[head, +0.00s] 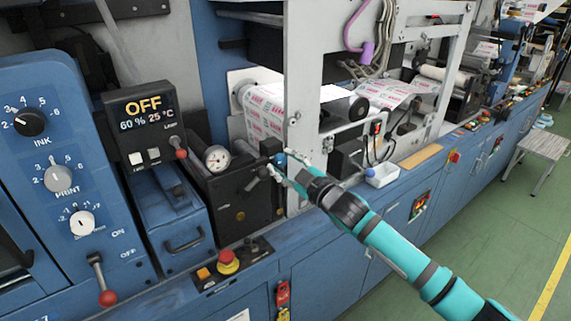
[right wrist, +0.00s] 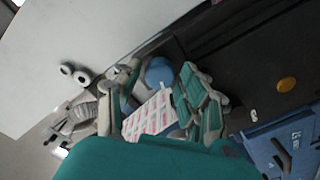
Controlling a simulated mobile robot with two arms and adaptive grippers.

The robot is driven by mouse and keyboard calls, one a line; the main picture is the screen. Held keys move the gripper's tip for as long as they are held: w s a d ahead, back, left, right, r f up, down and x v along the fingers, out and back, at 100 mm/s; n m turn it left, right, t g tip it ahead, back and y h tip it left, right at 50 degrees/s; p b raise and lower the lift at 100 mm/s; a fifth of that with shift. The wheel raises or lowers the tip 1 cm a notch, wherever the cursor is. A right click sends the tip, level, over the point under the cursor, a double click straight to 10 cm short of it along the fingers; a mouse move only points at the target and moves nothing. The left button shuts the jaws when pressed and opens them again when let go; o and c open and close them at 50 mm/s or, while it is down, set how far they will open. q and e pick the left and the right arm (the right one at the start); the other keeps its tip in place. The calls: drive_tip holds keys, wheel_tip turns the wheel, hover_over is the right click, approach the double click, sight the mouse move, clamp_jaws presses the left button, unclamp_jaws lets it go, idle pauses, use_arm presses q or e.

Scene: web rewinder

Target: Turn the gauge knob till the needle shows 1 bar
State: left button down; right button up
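The round white gauge (head: 217,158) sits on top of a black box (head: 238,195) in the head view; its needle is too small to read. A blue round knob (head: 280,159) is to the right of the gauge, by the white frame post. My right gripper (head: 283,168) is at this blue knob. In the right wrist view the blue knob (right wrist: 160,72) shows between the two spread fingers of the right gripper (right wrist: 163,88), with space around it. Whether a finger touches it cannot be told. My left gripper is not in view.
A dark lever (head: 256,177) stands out from the black box, close to my right gripper. A white frame post (head: 301,110) rises just behind it. A red stop button (head: 228,259) is below. Another blue ball (head: 370,173) and a white tray (head: 382,175) are to the right.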

drive_tip(key=v, duration=1.2)
